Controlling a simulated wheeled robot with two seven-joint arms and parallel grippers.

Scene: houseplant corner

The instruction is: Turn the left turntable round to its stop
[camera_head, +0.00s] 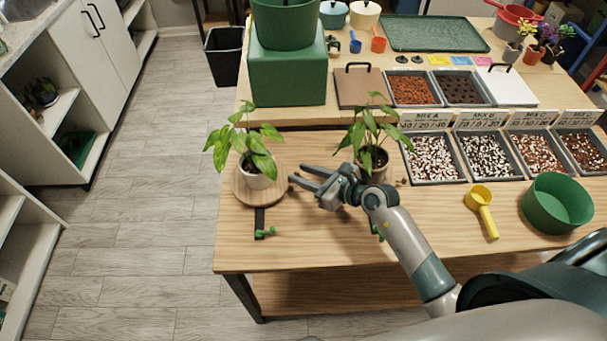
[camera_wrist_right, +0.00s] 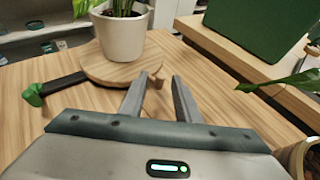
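The left turntable (camera_head: 261,198) is a round wooden disc near the table's left edge, bearing a leafy plant in a white pot (camera_head: 258,176). A black bar (camera_head: 260,221) with a green stop (camera_head: 265,233) extends from its front. The wrist view also shows the turntable (camera_wrist_right: 112,70), pot (camera_wrist_right: 121,37) and green stop (camera_wrist_right: 33,95). A small wooden peg (camera_wrist_right: 158,82) at the disc's rim appears between my right fingertips; contact cannot be told. My right gripper (camera_head: 297,174) is open beside the disc's right side, its fingers (camera_wrist_right: 160,78) apart. My left gripper is not in view.
A second potted plant (camera_head: 373,160) stands right of the turntable, partly behind my right gripper. Trays of potting mix (camera_head: 435,160), a yellow scoop (camera_head: 482,207) and a green bowl (camera_head: 557,205) lie farther right. A large green box (camera_head: 287,78) stands behind. The front-left tabletop is mostly clear.

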